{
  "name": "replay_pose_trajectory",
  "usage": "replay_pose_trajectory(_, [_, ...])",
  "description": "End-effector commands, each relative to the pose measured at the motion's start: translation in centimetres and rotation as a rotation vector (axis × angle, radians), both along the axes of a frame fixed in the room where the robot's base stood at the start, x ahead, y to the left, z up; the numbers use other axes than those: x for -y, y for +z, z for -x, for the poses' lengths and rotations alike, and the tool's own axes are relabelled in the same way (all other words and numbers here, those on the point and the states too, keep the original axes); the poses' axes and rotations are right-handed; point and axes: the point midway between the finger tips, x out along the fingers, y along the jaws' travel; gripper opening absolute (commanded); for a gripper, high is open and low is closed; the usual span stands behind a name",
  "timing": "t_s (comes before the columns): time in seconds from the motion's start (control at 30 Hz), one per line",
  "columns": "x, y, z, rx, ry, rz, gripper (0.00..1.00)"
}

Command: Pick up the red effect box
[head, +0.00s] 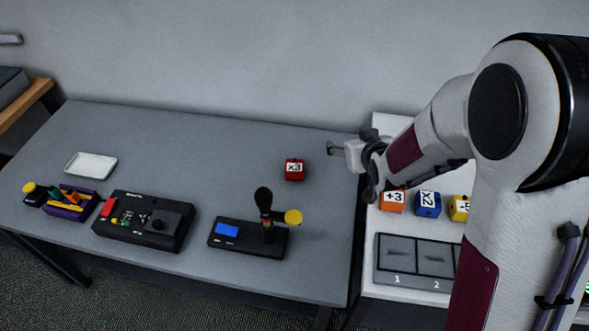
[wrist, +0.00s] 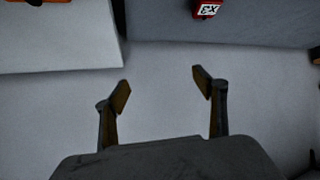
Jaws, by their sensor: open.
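The red effect box (head: 294,170), a small cube marked "x3" on a white label, sits alone on the grey table right of its middle, near the back. It also shows in the wrist view (wrist: 207,9), cut off by the top edge. My gripper (wrist: 162,90) is open and empty, its two fingers wide apart. In the head view my gripper (head: 333,150) is beyond the table's right end, to the right of the red box and apart from it. My arm hides part of the right side.
A joystick device (head: 250,236), a black control box (head: 143,222), a purple holder (head: 68,205) and a white tray (head: 91,165) stand on the grey table (head: 200,150). Orange (head: 392,201), blue (head: 428,205) and yellow (head: 459,208) boxes stand on the white table behind a numbered tray (head: 412,279).

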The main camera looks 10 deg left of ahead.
Motion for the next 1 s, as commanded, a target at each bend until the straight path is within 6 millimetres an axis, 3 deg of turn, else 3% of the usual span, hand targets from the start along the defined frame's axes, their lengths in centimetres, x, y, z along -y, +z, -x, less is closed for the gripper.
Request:
replay_pose_trajectory(0.43, [-5.3,-7.1,-2.0,0.08,0.097,-0.055,0.7])
replay_pose_trajectory(0.8, [-9.3,-13.1,-1.6,0.141,0.172,-0.117,0.7])
replay_pose_trajectory(1.0, [-10.7,-15.4,-0.9,0.169,0.202,-0.147,0.7])
